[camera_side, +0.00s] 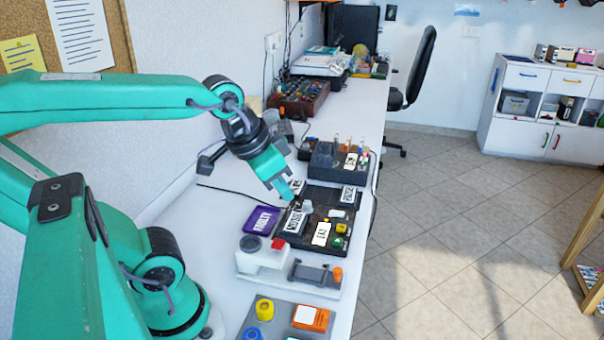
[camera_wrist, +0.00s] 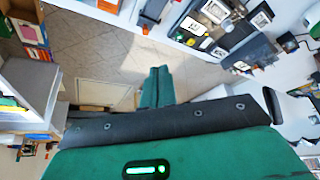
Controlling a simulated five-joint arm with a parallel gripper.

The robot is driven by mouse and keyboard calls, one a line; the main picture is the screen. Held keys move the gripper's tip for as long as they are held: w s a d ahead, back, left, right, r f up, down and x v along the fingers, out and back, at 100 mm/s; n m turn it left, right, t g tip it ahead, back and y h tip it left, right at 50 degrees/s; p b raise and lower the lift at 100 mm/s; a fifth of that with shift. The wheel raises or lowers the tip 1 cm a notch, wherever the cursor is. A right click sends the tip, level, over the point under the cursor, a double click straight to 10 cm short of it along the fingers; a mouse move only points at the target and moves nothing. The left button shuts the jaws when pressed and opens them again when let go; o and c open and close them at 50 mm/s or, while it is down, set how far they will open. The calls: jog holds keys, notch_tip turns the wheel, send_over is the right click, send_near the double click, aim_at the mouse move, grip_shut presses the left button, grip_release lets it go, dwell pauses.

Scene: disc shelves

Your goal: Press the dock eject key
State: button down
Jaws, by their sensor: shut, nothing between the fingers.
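A black dock unit (camera_side: 318,214) lies on the bench in the side view, with white labelled cards and several small keys. My gripper (camera_side: 288,195) is shut and empty, pointing down at the dock's left rear part. It looks close to the dock, but contact cannot be told. In the wrist view my shut fingers (camera_wrist: 157,85) show in the middle, and dark units with white cards (camera_wrist: 250,48) show at upper right.
A purple tray (camera_side: 262,220) lies left of the dock. A white device with a red key (camera_side: 277,243) stands in front, and a grey panel with yellow and blue knobs (camera_side: 276,315) is nearer. A dark box with upright pins (camera_side: 330,165) stands behind. The bench's right edge is close.

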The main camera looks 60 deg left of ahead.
jog(key=m+g, duration=0.5)
jog(key=m, duration=0.3)
send_over(342, 227)
notch_tip(342, 227, down, 8)
jog(key=shift+f, duration=0.1)
notch_tip(342, 227, down, 14)
jog(key=shift+r, duration=0.1)
dwell(1.0)
